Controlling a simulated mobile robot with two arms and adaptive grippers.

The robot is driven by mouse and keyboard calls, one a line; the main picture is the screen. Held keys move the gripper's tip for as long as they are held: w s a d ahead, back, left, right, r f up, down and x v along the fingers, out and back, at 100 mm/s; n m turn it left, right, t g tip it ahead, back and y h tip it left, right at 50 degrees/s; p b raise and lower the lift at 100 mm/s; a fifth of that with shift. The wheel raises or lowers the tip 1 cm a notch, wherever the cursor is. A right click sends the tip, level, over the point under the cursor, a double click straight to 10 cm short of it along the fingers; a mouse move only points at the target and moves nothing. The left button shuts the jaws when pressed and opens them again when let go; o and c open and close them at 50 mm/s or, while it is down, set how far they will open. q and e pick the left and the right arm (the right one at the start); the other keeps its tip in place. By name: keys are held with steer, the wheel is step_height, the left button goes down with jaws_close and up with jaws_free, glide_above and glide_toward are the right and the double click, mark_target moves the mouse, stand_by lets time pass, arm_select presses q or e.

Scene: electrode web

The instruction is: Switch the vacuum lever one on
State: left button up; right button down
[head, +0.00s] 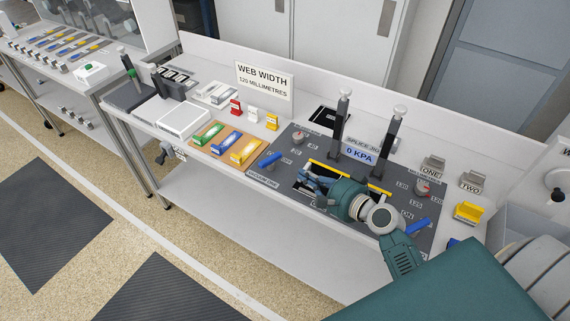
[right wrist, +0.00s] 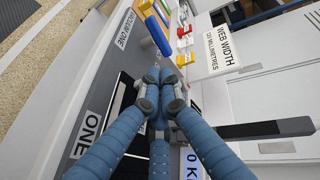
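The vacuum lever one is a blue handle (head: 270,160) on the dark grey panel, just above the "VACUUM ONE" label (head: 262,178). It also shows in the right wrist view as a blue bar (right wrist: 157,36) beyond my fingertips. My right gripper (head: 305,178) is low over the panel, right of the lever and apart from it in the head view. In the right wrist view its blue fingers (right wrist: 165,82) come together at the tips, with nothing seen between them. My left gripper is not in view.
Two tall dark posts (head: 340,125) with pale knobs stand behind my right gripper. A yellow bar (head: 345,172) lies beside it. Another blue lever (head: 416,227) is at the panel's right.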

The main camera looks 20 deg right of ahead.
mark_target(271, 163)
steer(key=p+x, duration=0.1)
steer(key=x, duration=0.9)
steer(key=shift+s+f, duration=0.1)
